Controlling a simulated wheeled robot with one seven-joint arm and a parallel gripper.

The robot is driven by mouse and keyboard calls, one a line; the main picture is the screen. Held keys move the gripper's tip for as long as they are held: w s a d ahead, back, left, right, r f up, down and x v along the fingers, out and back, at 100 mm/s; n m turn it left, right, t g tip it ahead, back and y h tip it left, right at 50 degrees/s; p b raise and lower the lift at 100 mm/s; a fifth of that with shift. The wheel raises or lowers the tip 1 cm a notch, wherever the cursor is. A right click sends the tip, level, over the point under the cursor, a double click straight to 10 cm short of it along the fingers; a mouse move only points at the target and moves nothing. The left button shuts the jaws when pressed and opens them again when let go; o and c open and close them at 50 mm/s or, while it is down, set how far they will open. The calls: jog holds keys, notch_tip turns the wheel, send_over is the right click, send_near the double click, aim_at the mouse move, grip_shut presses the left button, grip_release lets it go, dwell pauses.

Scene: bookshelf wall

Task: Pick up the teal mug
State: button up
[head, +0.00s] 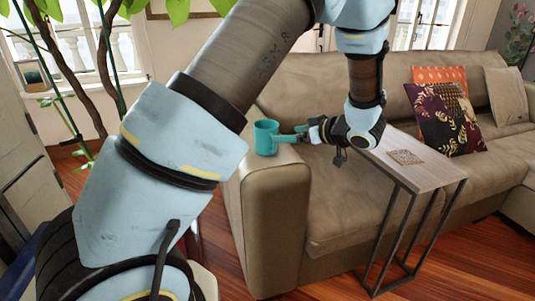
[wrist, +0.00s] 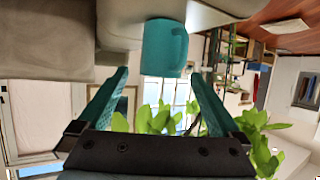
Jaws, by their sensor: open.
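The teal mug (head: 265,137) stands upright on the left arm of the beige sofa in the head view. In the wrist view, which is upside down, the mug (wrist: 165,47) hangs at the top centre, ahead of the fingertips. My gripper (head: 287,137) points left at the mug from its right side, at about its height. In the wrist view my gripper (wrist: 158,80) has its two teal fingers spread apart, one on each side of the mug's line, with nothing between them. In the head view the fingertips look close to the mug; whether they touch cannot be told.
The sofa (head: 278,215) has a broad armrest under the mug. A narrow side table (head: 430,175) with a patterned coaster (head: 405,157) stands right of my gripper, over the seat. Cushions (head: 445,115) lie farther right. A plant (head: 75,75) stands at the left.

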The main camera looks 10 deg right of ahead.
aim_at(268, 135)
jog(key=x, duration=1)
jog(key=shift+w+a+f, duration=0.2)
jog(key=shift+a, duration=0.1)
jog(key=shift+c, duration=0.2)
jog(key=c, duration=1.3)
